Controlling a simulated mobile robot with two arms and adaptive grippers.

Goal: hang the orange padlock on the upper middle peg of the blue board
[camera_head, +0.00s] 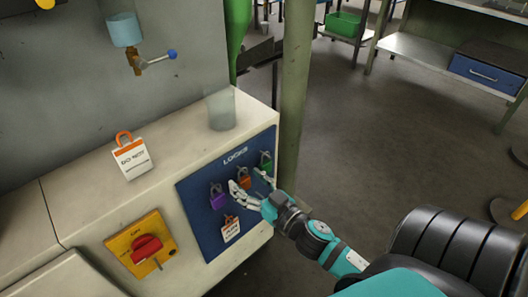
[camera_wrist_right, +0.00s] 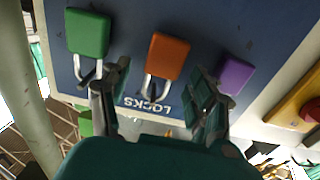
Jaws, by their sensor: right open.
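The blue board (camera_head: 200,232), lettered LOCKS, is on the front of the pale console. The orange padlock (camera_head: 243,177) hangs by its shackle at the upper middle of the board, between a purple padlock (camera_head: 217,199) and a green padlock (camera_head: 265,160). The peg itself is hard to make out. My right gripper (camera_head: 251,184) is open in front of the board. In the right wrist view, the gripper (camera_wrist_right: 160,80) has one finger on each side of the orange padlock (camera_wrist_right: 168,55), with gaps visible. My left gripper is not in view.
A white tag with an orange top (camera_head: 231,229) hangs lower on the board. A red rotary switch (camera_head: 147,248) on a yellow plate is to the left. A DO NOT tag (camera_head: 132,158) and a clear cylinder (camera_head: 220,110) are on the console top. A green post (camera_head: 293,90) stands close behind.

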